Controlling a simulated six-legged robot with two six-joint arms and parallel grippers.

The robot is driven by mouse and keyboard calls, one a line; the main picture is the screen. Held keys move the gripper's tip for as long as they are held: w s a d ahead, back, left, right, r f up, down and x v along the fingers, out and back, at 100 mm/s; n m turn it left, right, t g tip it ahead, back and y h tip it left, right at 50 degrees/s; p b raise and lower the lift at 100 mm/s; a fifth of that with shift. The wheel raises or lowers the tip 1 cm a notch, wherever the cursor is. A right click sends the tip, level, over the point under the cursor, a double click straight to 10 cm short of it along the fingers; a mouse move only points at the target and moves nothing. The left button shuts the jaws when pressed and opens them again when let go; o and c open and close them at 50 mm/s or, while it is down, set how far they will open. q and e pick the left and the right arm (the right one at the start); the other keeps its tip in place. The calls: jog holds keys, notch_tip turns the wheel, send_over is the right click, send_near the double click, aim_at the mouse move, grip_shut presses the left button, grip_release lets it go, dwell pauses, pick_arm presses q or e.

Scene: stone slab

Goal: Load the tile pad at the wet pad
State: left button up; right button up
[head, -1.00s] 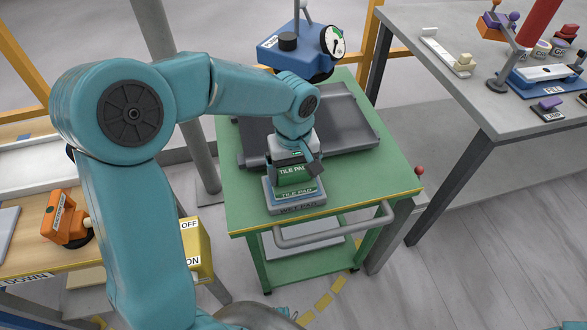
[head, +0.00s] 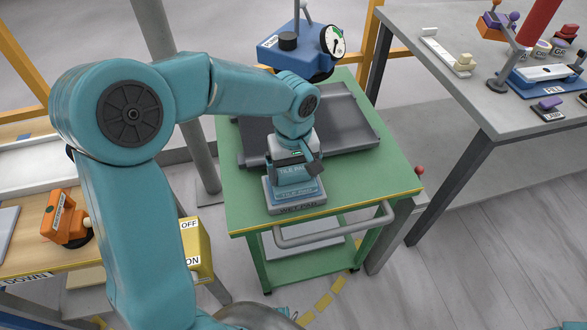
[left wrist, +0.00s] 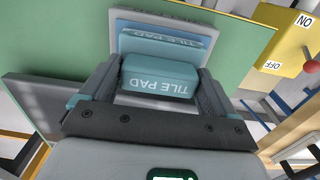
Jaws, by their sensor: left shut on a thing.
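My left gripper (head: 293,170) is shut on the tile pad and points down over the green cart. The tile pad (head: 295,191) is teal-blue and labelled TILE PAD. In the left wrist view, the tile pad's block (left wrist: 158,80) sits between both fingers, with its wider labelled base beyond. The tile pad is upright on the wet pad (head: 297,209), a grey tray labelled WET PAD near the cart's front edge. The pad's base appears to rest on it. My right gripper is not in view.
A dark grey tray (head: 350,125) lies behind on the green cart (head: 375,190). A blue gauge device (head: 292,48) stands at the back. A grey table (head: 470,95) with several items is at right. A yellow OFF/ON box (head: 197,250) and an orange tool (head: 62,220) are at left.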

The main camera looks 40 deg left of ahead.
aim_at(294, 170)
pick_arm(q)
notch_tip(294, 170, up, 7)
jog(key=p, duration=0.5)
dwell(0.8)
